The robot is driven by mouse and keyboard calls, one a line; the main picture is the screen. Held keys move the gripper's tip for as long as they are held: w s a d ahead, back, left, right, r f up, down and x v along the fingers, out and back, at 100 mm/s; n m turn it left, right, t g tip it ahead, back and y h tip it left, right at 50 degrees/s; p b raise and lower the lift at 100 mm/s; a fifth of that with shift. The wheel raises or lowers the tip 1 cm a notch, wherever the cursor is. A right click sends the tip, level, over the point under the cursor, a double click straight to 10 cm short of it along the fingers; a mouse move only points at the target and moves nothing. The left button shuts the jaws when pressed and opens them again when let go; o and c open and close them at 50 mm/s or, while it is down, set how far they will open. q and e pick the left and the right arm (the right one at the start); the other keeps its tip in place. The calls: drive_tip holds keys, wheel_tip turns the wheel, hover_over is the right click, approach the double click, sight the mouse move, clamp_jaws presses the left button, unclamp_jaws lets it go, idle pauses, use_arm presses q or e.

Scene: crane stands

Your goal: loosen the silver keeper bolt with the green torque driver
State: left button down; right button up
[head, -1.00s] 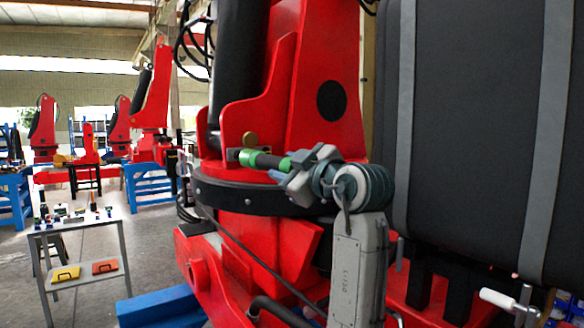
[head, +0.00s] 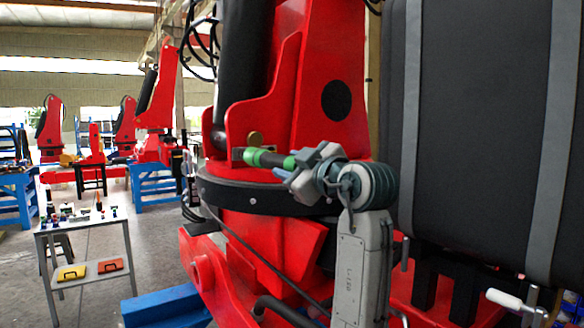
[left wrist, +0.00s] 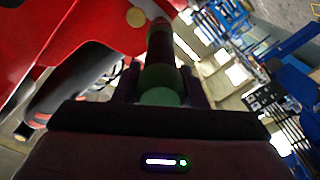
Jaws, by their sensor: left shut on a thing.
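My left gripper (head: 302,174) is shut on the green torque driver (head: 256,157), which has green bands and a dark middle. The driver lies nearly level, pointing left across the red crane column. My right gripper is not in view.
The red crane column (head: 262,115) stands close ahead, with a black ring (head: 222,196) below the driver. A large dark strapped block (head: 480,130) fills the right. A grey table (head: 82,222) with small items stands at left on open floor. Loose cables hang at upper left.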

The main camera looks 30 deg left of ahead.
use_arm(q)
drive_tip(key=shift+a+r, duration=0.1)
drive_tip(key=shift+a, duration=0.15)
idle(0.3)
drive_tip(key=shift+w+a, duration=0.3)
drive_tip(key=shift+a, duration=0.25)
idle(0.7)
idle(1.0)
drive_tip(key=shift+b, duration=0.4)
idle(0.6)
drive_tip(key=shift+b, duration=0.3)
idle(0.7)
idle(1.3)
